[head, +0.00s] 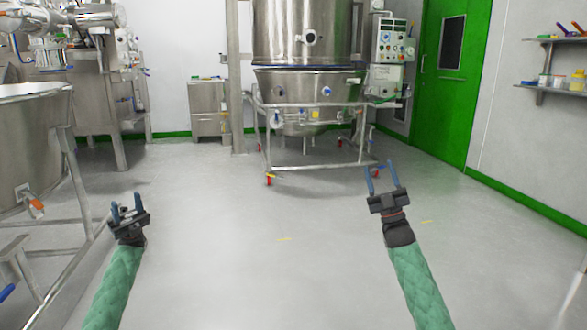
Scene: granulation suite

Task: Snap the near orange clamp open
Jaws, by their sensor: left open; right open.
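An orange clamp (36,205) is on the side of the steel vessel (30,140) at the left edge of the head view. Whether its latch is open or closed is too small to tell. My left gripper (126,213) is open and empty, to the right of the clamp and apart from it, with its blue fingers pointing up in the picture. My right gripper (382,178) is open and empty over the floor at the right, far from the clamp.
A steel frame (85,245) stands under the left vessel, close to my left gripper. A large granulator on a wheeled frame (315,165) stands at the back centre. A wall shelf (553,90) and green door (445,85) are at the right. The middle floor is clear.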

